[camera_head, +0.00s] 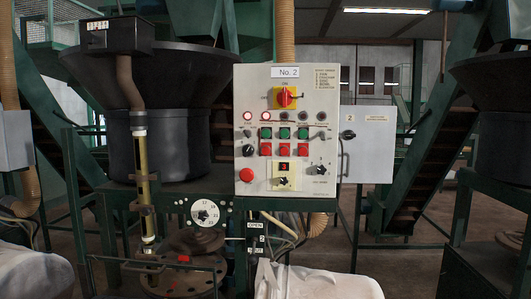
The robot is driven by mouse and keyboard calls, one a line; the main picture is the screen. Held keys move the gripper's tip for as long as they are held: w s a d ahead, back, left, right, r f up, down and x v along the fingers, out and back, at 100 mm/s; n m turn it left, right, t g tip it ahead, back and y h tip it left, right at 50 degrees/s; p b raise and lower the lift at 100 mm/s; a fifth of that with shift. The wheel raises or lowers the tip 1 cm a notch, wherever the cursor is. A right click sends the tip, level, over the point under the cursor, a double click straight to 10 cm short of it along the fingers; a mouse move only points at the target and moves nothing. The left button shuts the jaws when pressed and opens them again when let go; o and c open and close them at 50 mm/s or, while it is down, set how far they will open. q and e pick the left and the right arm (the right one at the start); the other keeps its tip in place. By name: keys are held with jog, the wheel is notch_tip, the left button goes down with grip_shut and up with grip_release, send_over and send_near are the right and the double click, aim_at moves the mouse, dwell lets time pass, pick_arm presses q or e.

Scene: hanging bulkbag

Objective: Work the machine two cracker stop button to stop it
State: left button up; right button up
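The control panel (327,92), a pale box labelled No. 2, stands upright in the middle of the head view. Green buttons (284,133) form a row on it. The small labels are too blurred to tell which is the cracker stop button. Above, the two leftmost indicator lamps (265,116) glow red and the others look dark. Neither gripper shows in this view.
The panel also carries a red-and-yellow rotary switch (285,97), a large red round button (246,175) and a red digit display (284,167). A black hopper (160,110) stands left. White bulk bags (310,284) are below. A grey box (368,146) is at right.

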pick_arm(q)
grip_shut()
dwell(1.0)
